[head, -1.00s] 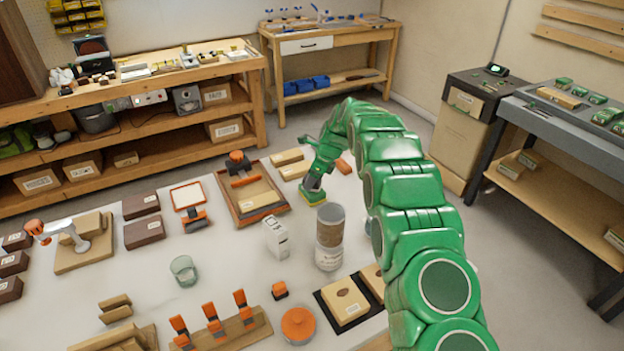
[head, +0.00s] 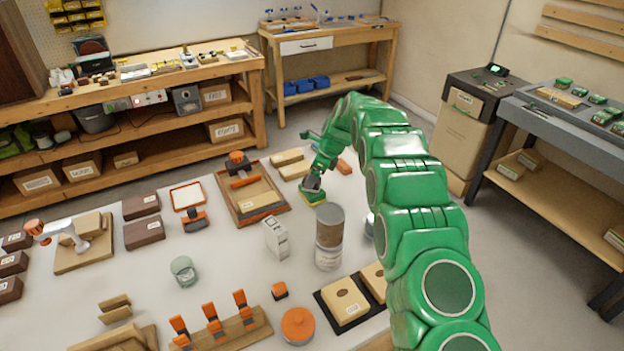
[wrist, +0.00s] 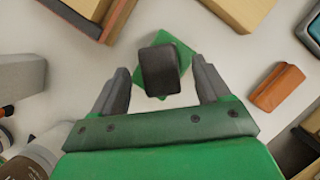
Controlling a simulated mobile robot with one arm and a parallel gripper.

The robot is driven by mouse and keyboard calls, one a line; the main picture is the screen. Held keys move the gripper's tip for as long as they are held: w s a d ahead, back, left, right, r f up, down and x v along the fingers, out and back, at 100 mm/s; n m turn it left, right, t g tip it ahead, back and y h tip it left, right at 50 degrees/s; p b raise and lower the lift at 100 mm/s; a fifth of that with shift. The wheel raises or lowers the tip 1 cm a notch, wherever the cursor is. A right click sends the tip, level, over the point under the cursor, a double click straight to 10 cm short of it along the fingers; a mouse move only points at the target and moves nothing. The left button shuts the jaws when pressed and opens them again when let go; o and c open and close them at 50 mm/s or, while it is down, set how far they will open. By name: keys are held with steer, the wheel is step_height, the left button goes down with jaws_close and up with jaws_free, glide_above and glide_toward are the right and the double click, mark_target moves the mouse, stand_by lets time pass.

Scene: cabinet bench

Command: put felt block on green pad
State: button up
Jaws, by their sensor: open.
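The felt block (wrist: 160,70) is dark grey in the wrist view and lies over the green pad (wrist: 184,50). The pad is turned at an angle to the block, and its corners show past the block's edges. My gripper (wrist: 160,66) is open, with one finger on each side of the block and a gap on both sides. In the head view my gripper (head: 312,186) is above the green pad (head: 314,199), at the far side of the white table. The block is hard to make out there.
A can (head: 329,238) stands just in front of the pad. A wooden tray (head: 272,213) lies to its left, and wooden blocks (head: 294,171) lie behind. An orange-brown block (wrist: 277,88) is right of my gripper in the wrist view.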

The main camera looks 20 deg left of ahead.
steer(key=v, duration=1)
steer(key=s+d+r+n+h, duration=0.1)
steer(key=s+d+r+n, duration=0.3)
steer(key=s+d+r, duration=0.5)
steer(key=s+d+r+n+h, duration=0.1)
steer(key=s+d+r+n, duration=0.35)
steer(key=s+d, duration=0.75)
steer(key=s+d+n, duration=0.3)
steer(key=s+d, duration=0.2)
steer(key=s, duration=0.7)
steer(key=s+d+f+n+g+h, duration=0.1)
steer(key=s+d+n, duration=0.2)
steer(key=s, duration=0.9)
steer(key=s+d+n+h, duration=0.1)
steer(key=s+d+n, duration=0.2)
steer(key=s+d, duration=0.4)
steer(key=s, duration=0.5)
steer(key=shift+d+f+g, duration=0.25)
steer(key=shift+d+g, duration=0.1)
steer(key=shift+g, duration=0.05)
